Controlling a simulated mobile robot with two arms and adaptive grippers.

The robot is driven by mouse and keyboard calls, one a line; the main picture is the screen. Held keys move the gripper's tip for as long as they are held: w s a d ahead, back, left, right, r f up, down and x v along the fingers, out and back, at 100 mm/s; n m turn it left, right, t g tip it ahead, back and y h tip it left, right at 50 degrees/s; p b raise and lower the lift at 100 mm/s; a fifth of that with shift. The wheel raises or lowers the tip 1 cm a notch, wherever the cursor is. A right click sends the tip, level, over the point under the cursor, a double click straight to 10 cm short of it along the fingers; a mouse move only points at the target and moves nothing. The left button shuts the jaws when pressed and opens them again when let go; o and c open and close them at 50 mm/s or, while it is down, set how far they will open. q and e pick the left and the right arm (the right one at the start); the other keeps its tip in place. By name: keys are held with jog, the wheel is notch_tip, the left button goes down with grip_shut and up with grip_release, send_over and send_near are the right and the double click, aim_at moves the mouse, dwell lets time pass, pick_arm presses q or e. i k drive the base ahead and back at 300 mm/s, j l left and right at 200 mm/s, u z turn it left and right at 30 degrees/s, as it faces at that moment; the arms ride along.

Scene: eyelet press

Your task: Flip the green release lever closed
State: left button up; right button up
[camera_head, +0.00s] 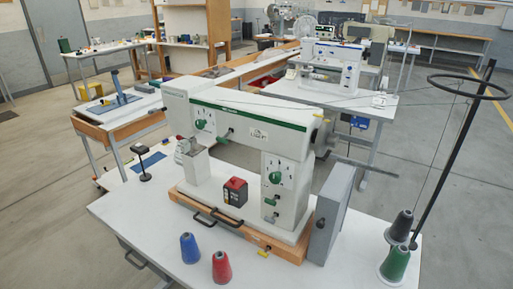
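A white sewing-type machine (250,110) with a green stripe stands on the white table (140,215). It carries several green parts. A green lever (226,133) sticks out below the arm's left part. A green round knob (201,124) sits left of it on the head. Another green knob (275,177) is on the right column, with a small green-tipped lever (270,201) below it. I cannot tell for certain which is the release lever, or whether it is open or closed. Neither of my grippers is in view.
Blue (189,248) and red (221,267) thread cones stand at the front edge; green (394,264) and dark (400,227) cones are at the right, beside a black thread stand (455,155). A grey box (330,215) flanks the machine.

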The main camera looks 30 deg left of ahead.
aim_at(223, 139)
jog(key=u, duration=1.25)
